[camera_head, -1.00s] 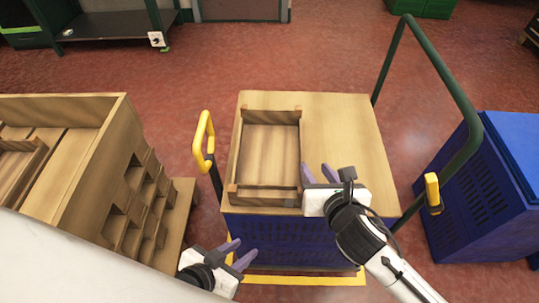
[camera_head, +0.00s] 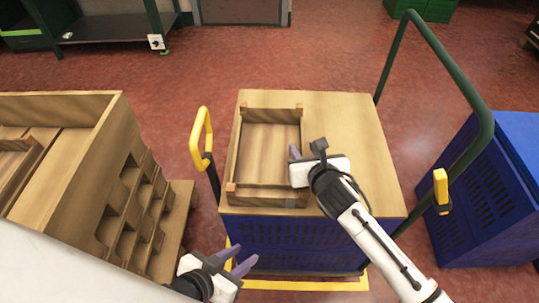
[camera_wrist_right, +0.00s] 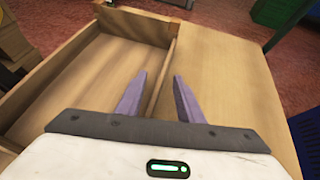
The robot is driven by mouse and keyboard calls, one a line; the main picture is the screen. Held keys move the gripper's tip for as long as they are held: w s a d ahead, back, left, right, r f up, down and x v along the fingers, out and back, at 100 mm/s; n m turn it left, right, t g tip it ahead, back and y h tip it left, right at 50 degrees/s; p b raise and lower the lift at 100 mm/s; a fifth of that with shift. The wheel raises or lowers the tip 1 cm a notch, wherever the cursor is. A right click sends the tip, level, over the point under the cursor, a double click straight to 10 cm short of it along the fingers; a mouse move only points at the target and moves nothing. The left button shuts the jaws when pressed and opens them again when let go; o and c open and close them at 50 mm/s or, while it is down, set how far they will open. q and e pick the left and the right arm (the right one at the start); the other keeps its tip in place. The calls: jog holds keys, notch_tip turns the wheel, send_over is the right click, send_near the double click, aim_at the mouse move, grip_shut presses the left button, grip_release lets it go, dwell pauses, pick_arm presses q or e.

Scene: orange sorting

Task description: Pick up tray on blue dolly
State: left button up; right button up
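The wooden tray (camera_head: 234,150), shallow and empty, lies on the left part of the wooden top of the blue dolly (camera_head: 290,242). My right gripper (camera_head: 294,153) is at the tray's right wall. In the right wrist view its purple fingers (camera_wrist_right: 158,92) are apart, with the tray's right wall (camera_wrist_right: 163,78) running between them in the picture. I cannot tell whether they touch it. My left gripper (camera_head: 241,257) is open and empty, low in front of the dolly's near left corner, apart from the tray.
A yellow handle (camera_head: 202,138) stands at the dolly's left and a tall green rail (camera_head: 452,82) at its right. A wooden rack (camera_head: 112,190) stands left, blue crates (camera_head: 485,200) right. The right half of the dolly top (camera_head: 345,125) is bare.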

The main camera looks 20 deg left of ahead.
grip_shut()
jog(key=shift+r, duration=0.1)
